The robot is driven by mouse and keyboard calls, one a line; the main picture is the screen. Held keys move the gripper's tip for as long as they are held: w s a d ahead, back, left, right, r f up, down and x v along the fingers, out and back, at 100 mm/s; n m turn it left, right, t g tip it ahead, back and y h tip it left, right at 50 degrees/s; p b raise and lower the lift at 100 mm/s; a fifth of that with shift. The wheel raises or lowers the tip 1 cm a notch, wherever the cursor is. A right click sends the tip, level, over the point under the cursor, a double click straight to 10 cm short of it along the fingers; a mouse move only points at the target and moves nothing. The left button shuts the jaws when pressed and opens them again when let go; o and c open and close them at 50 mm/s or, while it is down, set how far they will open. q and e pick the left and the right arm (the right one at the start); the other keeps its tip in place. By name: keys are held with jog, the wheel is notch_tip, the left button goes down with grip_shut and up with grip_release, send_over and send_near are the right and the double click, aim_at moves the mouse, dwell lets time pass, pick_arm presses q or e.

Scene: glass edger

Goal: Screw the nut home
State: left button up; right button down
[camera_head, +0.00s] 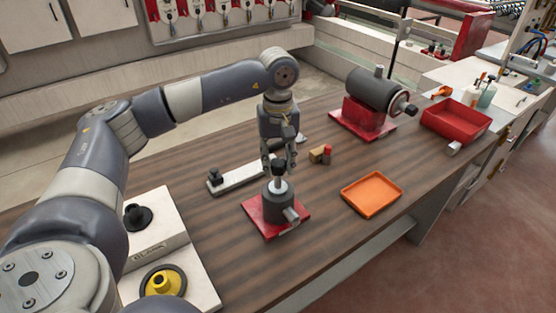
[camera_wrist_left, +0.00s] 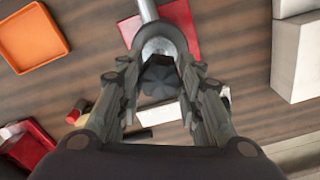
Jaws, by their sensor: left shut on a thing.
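A dark, lobed nut (camera_head: 278,169) stands over a grey cylindrical fixture (camera_head: 277,207) with a pale, conical top. In the left wrist view the nut (camera_wrist_left: 159,82) shows its ribbed face between the fingers, in line with the fixture's pale top (camera_wrist_left: 158,47). The fixture stands upright on a red base plate (camera_head: 260,221) and has a silver stub pointing to the front right. My left gripper (camera_head: 279,158) points down from above and is shut on the nut. How far the nut sits on its thread is hidden. My right gripper is not in view.
An orange tray (camera_head: 371,194) lies right of the fixture. A pale bar (camera_head: 240,178) with a black knob lies behind it to the left. A small wooden and red piece (camera_head: 321,154) lies behind it. A grey motor (camera_head: 374,92) and a red bin (camera_head: 456,120) stand farther right.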

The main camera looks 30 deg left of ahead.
pick_arm(q)
jog(key=shift+f, duration=0.3)
jog(key=m+b, duration=0.1)
jog(key=m, duration=0.2)
jog(key=m+b, duration=0.1)
jog(key=m, duration=0.2)
jog(key=shift+m, duration=0.3)
jog(key=m+b, duration=0.1)
jog(key=m, duration=0.3)
jog(key=shift+m, duration=0.4)
jog(key=shift+r+m, duration=0.1)
jog(key=shift+m, duration=1.1)
jog(key=o, duration=1.1)
